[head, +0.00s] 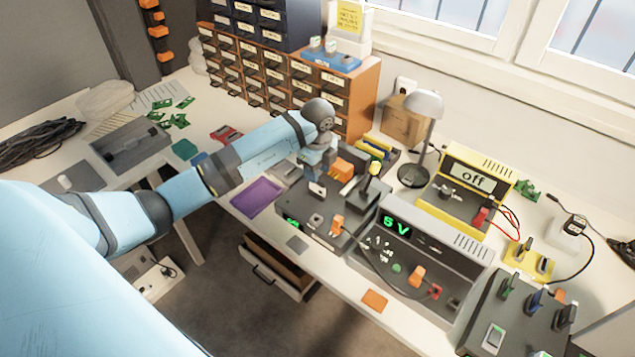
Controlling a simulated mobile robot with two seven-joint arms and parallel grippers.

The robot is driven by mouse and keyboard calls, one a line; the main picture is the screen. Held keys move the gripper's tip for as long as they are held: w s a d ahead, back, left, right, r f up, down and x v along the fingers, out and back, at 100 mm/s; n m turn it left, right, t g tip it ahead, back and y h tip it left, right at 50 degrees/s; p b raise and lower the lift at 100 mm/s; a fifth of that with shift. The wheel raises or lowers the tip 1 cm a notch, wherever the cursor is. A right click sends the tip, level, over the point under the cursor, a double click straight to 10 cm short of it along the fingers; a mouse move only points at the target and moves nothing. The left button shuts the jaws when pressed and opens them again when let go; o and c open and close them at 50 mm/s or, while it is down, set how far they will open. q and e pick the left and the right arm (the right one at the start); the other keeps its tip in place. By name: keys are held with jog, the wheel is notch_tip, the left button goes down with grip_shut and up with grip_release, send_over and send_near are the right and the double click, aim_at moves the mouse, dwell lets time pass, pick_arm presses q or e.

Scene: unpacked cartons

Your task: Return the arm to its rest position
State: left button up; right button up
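My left arm (190,190), light blue with dark joints, comes in from the left and reaches over the workbench. Its wrist bends down near the wooden drawer cabinet. My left gripper (318,178) points down over a dark grey device (318,212) with orange and yellow parts on top. The fingers are small and partly hidden by the wrist, so I cannot tell whether they are open or shut, or touch anything. My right gripper is not in view.
A purple tray (257,196) lies left of the device. A power supply reading 5 V (420,245), a yellow meter reading off (465,190) and a lamp (418,135) stand to the right. The drawer cabinet (290,80) is behind. An open drawer (278,265) sits below the bench edge.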

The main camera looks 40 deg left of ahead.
pick_arm(q)
notch_tip(320, 180, up, 7)
jog(key=s+d+f+m+h+p, duration=0.1)
jog(key=s+d+m+h+p, duration=0.2)
jog(key=d, duration=0.4)
jog(key=s+d+f+m+h, duration=0.25)
jog(key=d+h, duration=0.25)
jog(key=d, duration=0.3)
jog(key=s+d+r+n+t+h+p, duration=0.25)
jog(key=s+d+r+t+h, duration=0.35)
jog(key=d+h, duration=0.3)
jog(key=s+a+f+n+t+y+p, duration=0.2)
jog(key=s+f+n+y, duration=0.4)
jog(key=n, duration=0.3)
jog(key=s+a+f+n+t+y+p, duration=0.2)
jog(key=s+a+f+n+y+p, duration=0.2)
jog(key=s+n+y, duration=0.4)
jog(key=shift+s+a+f+n+t, duration=0.4)
jog(key=shift+s+a+f+n, duration=0.1)
jog(key=shift+s+f+n, duration=0.35)
